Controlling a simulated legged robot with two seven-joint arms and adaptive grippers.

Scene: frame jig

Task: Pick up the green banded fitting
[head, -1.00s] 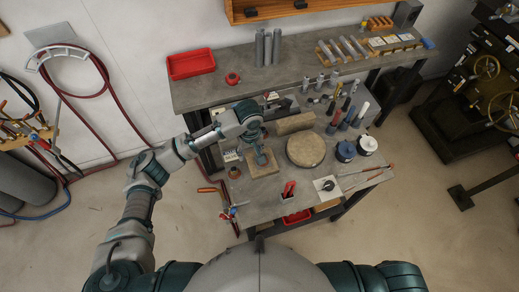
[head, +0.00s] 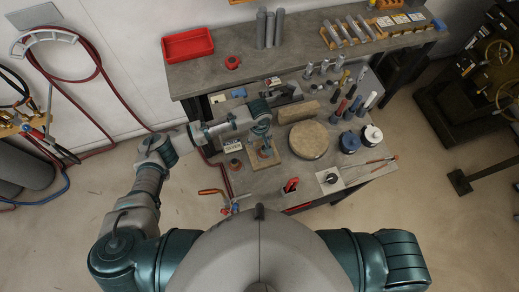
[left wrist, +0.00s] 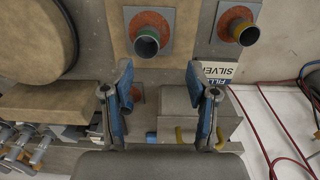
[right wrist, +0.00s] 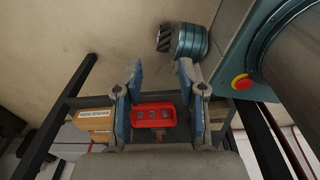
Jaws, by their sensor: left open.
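The green banded fitting (left wrist: 147,42) shows in the left wrist view as a short tube with a green rim on an orange, square-based flange. It stands on a tan board (left wrist: 120,20), which also shows in the head view (head: 268,162). My left gripper (left wrist: 159,75) is open, and nothing is between its fingertips. The fitting appears just beyond the fingertips; I cannot tell the height gap. In the head view my left gripper (head: 264,146) is over the board and hides much of it. My right gripper (right wrist: 160,69) is open and empty in the right wrist view.
A yellow-rimmed fitting (left wrist: 245,33) stands right of the green one. Another fitting (left wrist: 137,93) is partly hidden behind a left finger. A silver-filler box (left wrist: 218,72), a round disc (head: 309,140) and a tan block (head: 297,112) are near. A red tray (right wrist: 153,115) lies beyond the right fingers.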

